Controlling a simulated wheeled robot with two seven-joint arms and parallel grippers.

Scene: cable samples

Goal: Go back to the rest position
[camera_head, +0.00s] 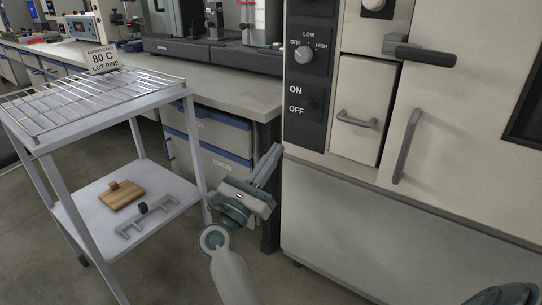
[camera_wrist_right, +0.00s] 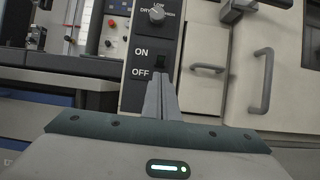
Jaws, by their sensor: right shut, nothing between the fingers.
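My right gripper (camera_head: 268,165) is shut and empty. In the head view it points up and to the right in front of the cabinet drawers, beside the lower left corner of the large oven-like machine (camera_head: 340,210). In the right wrist view its two fingers (camera_wrist_right: 161,95) are pressed together, with the ON/OFF panel (camera_wrist_right: 150,60) behind them. My left gripper does not show in either view.
A white cart (camera_head: 165,95) with a wire rack (camera_head: 100,100) stands at the left. Its lower shelf holds a wooden block (camera_head: 121,196) and a grey bracket (camera_head: 148,217). A sign (camera_head: 102,58) stands on the rack. The machine has a drawer (camera_head: 357,118) and a door handle (camera_head: 407,145).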

